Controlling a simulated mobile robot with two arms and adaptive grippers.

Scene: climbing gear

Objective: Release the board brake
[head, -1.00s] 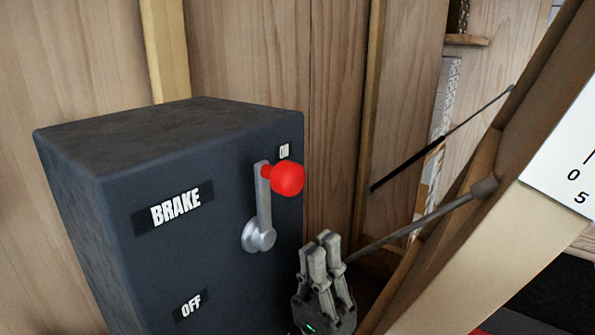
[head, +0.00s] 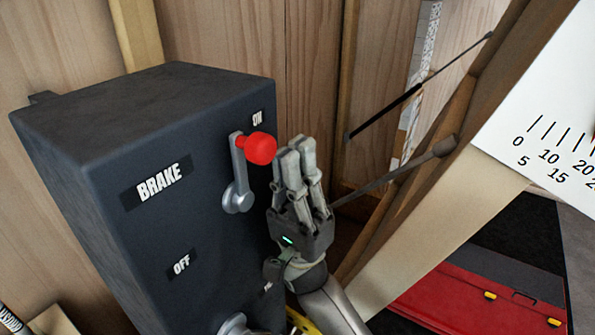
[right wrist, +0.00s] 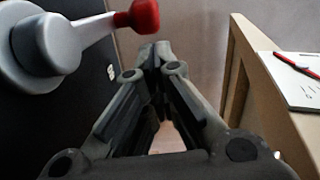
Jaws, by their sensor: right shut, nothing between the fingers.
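The dark brake box (head: 110,150) stands at the left in the head view, with BRAKE, ON and OFF labels on its front. Its grey lever (head: 241,180) points up, and the red knob (head: 260,148) at its top is beside the ON label (head: 257,118). My right gripper (head: 298,145) is shut and empty, just right of the knob, pointing up. In the right wrist view the red knob (right wrist: 144,16) is at the upper left, beyond the fingertips (right wrist: 158,48). A gap between gripper and knob is hard to judge. My left gripper is out of view.
A slanted wooden board (head: 430,200) with a printed scale sheet (head: 530,120) stands to the right. Thin struts (head: 395,175) run from it behind my gripper. A red case (head: 470,300) lies at the lower right. A wooden wall is behind the box.

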